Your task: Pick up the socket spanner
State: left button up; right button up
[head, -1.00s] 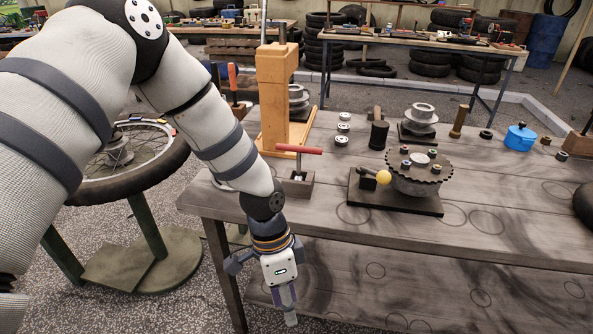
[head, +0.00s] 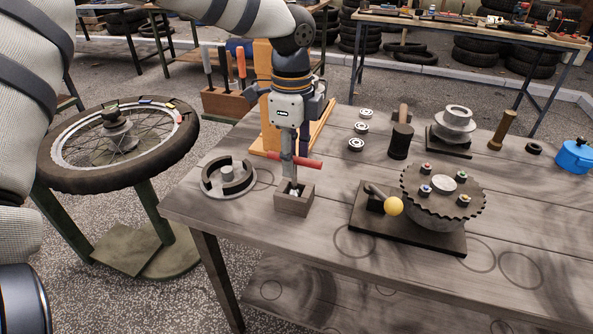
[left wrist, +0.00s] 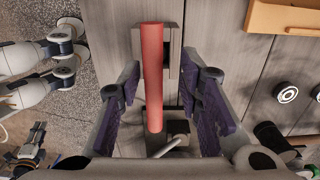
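The socket spanner (head: 293,162) has a red crossbar handle and stands in a small wooden block (head: 294,202) near the table's left end. In the left wrist view its red bar (left wrist: 152,80) runs lengthwise between the fingers. My left gripper (head: 288,168) points down over the spanner and hides part of its handle. In the left wrist view its fingers (left wrist: 165,98) are apart, one on each side of the bar, with gaps showing.
A round grey fixture (head: 228,177) lies just left of the block. A toothed plate with a yellow-knobbed lever (head: 394,206) stands right. A wooden stand (head: 266,120) rises close behind my left gripper. A mallet (head: 400,141) and round parts (head: 356,144) lie farther right. The table's front edge is free.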

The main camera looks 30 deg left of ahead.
aim_at(294, 191)
pick_arm(q)
jog(key=f, duration=0.4)
jog(key=shift+s+d+f, duration=0.25)
jog(key=shift+d+f, duration=0.05)
jog(key=shift+c, duration=0.6)
grip_shut()
